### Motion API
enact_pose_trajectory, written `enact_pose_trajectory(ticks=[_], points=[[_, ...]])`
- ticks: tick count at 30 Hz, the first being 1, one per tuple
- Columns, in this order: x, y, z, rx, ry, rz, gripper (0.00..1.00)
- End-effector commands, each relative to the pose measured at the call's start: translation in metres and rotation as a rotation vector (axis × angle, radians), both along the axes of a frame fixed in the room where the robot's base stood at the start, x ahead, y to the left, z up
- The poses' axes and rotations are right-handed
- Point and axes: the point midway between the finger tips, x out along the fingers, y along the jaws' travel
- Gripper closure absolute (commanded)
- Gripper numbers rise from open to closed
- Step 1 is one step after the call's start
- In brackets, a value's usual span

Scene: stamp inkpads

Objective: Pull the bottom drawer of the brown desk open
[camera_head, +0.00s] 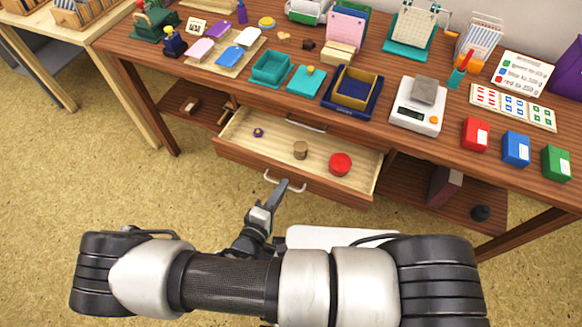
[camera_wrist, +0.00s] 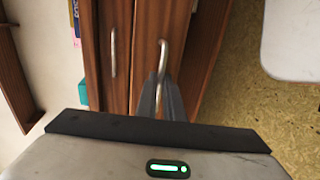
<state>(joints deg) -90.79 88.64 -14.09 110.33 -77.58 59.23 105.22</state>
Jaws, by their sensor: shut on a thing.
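The brown desk (camera_head: 210,112) holds a bottom drawer (camera_head: 322,184) that stands well out, with its pale wooden inside showing. In it lie a red round tin (camera_head: 340,164), a brown round piece (camera_head: 300,150) and a small purple item (camera_head: 258,132). My gripper (camera_head: 279,189) is at the drawer's front, shut on its metal bar handle (camera_head: 293,187). In the wrist view, my gripper's fingers (camera_wrist: 161,88) close on the lower end of that handle (camera_wrist: 163,55). The upper drawer's handle (camera_wrist: 113,52) is apart to the left, and that drawer looks shut.
The desktop carries a scale (camera_head: 418,110), a blue tray (camera_head: 352,97), teal trays (camera_head: 270,68) and several coloured boxes. An open shelf (camera_head: 400,184) is right of the drawer. A paler table (camera_head: 75,35) stands at left. The floor (camera_head: 100,180) before the desk is bare.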

Motion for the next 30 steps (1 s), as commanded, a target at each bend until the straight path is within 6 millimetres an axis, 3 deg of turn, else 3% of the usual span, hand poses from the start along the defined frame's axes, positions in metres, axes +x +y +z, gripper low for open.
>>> enact_pose_trajectory(ticks=[6,12,29,30], points=[[-0.042,0.014,0.000,-0.001,-0.001,-0.001,1.00],[-0.064,0.022,0.000,-0.003,-0.001,-0.002,1.00],[-0.074,0.025,0.000,-0.002,-0.001,-0.003,1.00],[-0.074,0.025,0.000,-0.002,-0.001,-0.003,0.87]])
